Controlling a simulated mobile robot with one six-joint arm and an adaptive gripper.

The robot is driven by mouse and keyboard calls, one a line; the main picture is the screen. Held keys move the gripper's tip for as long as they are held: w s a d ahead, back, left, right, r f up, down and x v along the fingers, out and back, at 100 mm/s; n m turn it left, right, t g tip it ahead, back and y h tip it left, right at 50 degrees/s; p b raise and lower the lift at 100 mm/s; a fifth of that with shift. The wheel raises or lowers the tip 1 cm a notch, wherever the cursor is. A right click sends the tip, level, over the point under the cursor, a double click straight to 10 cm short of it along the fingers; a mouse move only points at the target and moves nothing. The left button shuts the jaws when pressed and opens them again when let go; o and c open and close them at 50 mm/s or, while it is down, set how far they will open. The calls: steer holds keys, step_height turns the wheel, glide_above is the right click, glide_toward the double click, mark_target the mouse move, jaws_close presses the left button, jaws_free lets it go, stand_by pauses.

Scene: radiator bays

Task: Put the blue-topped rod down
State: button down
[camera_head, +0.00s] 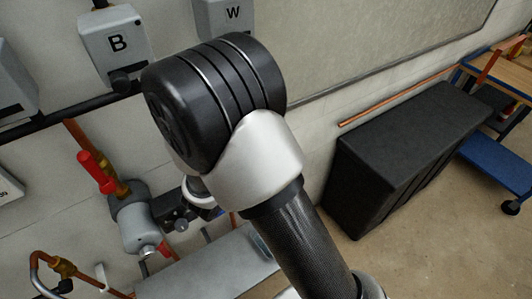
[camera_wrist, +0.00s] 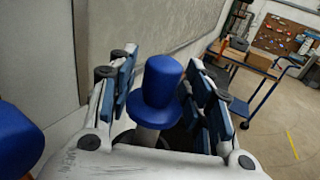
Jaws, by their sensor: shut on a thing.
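The blue-topped rod (camera_wrist: 162,80) stands up in the middle of the wrist view, with a wide blue cap and a pale shaft below it. My gripper (camera_wrist: 166,92) has its blue-padded fingers on either side of the rod and is shut on it. The rod's lower end is hidden by the gripper, so I cannot tell whether it touches anything. In the head view, my arm covers most of the gripper, and the rod cannot be made out there.
Copper pipework with a red-handled valve (camera_head: 92,170) is at the left. Grey boxes marked B (camera_head: 117,45) and W (camera_head: 228,14) hang on the wall. A black box (camera_head: 400,155) stands right, near a blue trolley (camera_head: 497,165). A rounded blue object (camera_wrist: 18,138) is at the wrist view's left edge.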

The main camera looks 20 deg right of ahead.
step_height(320, 180, down, 8)
steer(key=shift+f+b, duration=0.15)
steer(key=shift+b, duration=0.8)
steer(key=shift+f, duration=0.2)
steer(key=c, duration=0.8)
jaws_free()
steer(key=shift+r, duration=0.1)
